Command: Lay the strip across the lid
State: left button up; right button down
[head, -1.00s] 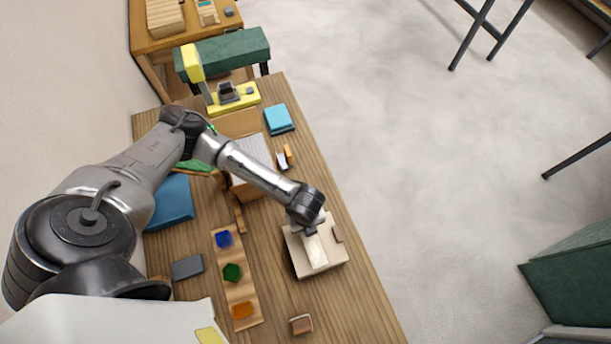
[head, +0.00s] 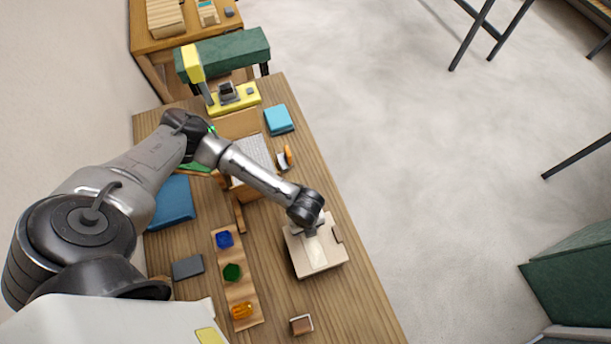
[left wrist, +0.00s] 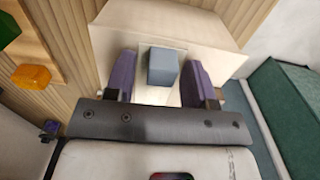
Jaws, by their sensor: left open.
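A pale wooden box with a flat lid (head: 333,255) stands near the table's right edge in the head view; the lid also shows in the left wrist view (left wrist: 222,62). A whitish strip (head: 317,257) lies on the lid, partly under my left gripper (head: 311,231). In the left wrist view the strip (left wrist: 158,97) shows between the purple fingers of my left gripper (left wrist: 160,64), which are apart. A blue-grey block (left wrist: 162,67) sits between the fingers with gaps on both sides. I cannot tell whether it rests on the strip. My right gripper is not in view.
A wooden board (head: 229,259) holds blue, green and orange pieces left of the box. A grey block (head: 187,267) and a small brown block (head: 301,325) lie nearby. A cyan block (head: 279,120) and a yellow device (head: 233,98) stand farther back. Bare tabletop shows below the box.

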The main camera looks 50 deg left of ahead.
pick_arm(q)
jog(key=shift+r, duration=0.1)
notch_tip(320, 180, up, 12)
jog(key=b, duration=0.1)
dwell(0.4)
